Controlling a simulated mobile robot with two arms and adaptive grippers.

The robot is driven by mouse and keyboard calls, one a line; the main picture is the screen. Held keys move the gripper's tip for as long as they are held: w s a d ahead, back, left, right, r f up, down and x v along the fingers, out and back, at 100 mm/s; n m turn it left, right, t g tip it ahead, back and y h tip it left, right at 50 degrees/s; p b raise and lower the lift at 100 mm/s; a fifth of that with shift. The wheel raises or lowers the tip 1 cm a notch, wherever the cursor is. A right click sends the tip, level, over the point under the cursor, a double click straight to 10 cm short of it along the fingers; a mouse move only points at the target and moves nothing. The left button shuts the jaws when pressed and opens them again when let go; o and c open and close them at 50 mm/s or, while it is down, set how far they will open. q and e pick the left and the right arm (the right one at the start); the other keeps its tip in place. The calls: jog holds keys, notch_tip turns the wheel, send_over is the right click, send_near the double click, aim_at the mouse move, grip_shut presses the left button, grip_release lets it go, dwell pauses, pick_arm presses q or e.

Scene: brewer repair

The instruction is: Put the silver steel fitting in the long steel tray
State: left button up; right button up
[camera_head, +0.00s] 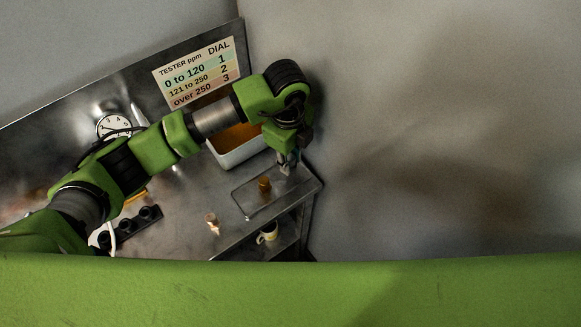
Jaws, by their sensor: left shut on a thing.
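My left gripper (288,160) points down over the far right end of the long steel tray (246,207). It is shut on a small silvery piece, which looks like the silver steel fitting (285,170); the piece is small and partly hidden by the fingers. I cannot tell whether it touches the tray. A brass-coloured fitting (264,184) stands in the tray, left of the gripper. My right gripper is not in view.
A white bin (238,157) with orange contents stands behind the tray, partly under my arm. A small copper-coloured piece (212,221) lies on the steel counter. A dark block with holes (137,225) is at left. A mug (267,234) stands below the counter edge.

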aim_at(291, 165)
pick_arm(q)
notch_tip(291, 165, down, 3)
jog(key=shift+w+f+b, duration=0.1)
jog(key=shift+b, duration=0.8)
jog(key=shift+f, duration=0.25)
jog(key=shift+r, duration=0.1)
jog(key=o, duration=1.1)
jog(key=shift+o, duration=0.2)
